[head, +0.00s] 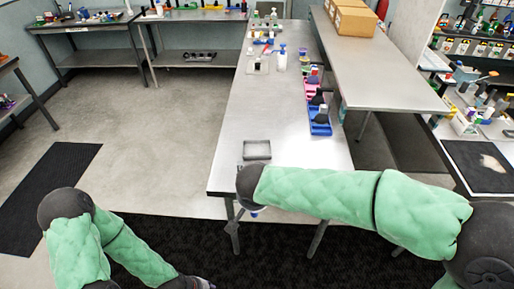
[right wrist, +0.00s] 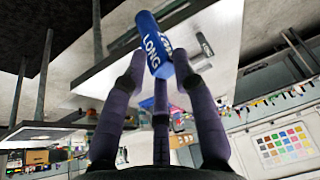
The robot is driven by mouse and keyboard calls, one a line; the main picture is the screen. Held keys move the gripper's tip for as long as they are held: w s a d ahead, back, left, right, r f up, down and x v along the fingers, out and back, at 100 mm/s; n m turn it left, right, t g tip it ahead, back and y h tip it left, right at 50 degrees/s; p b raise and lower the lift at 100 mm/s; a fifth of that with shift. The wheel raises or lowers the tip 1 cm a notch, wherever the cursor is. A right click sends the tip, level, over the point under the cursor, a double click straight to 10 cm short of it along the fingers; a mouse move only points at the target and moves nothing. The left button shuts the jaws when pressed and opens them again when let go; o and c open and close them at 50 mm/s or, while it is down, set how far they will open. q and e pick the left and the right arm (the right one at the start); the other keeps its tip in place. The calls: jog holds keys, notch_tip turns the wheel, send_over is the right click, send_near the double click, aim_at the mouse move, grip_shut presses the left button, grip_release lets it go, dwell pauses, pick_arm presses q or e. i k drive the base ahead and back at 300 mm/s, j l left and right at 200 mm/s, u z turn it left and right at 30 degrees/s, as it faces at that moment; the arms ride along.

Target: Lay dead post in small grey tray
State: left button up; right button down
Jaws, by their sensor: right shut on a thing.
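The small grey tray (head: 257,150) lies on the near end of the long steel table, and its inside looks empty. My right gripper (right wrist: 158,66) is shut on a blue post (right wrist: 152,38) with white lettering that reads LONG. The post sticks out past the fingertips, tilted in the right wrist view. In the head view my right arm reaches across the table's near edge, just in front of the tray, and mostly hides the gripper. A bit of blue (head: 254,212) shows below my wrist.
A white bottle (head: 282,58) and other small items stand farther back. Cardboard boxes (head: 352,20) sit on the raised right shelf.

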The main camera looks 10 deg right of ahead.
aim_at(257, 151)
jog(key=i+l, duration=0.1)
jog(key=i, duration=0.8)
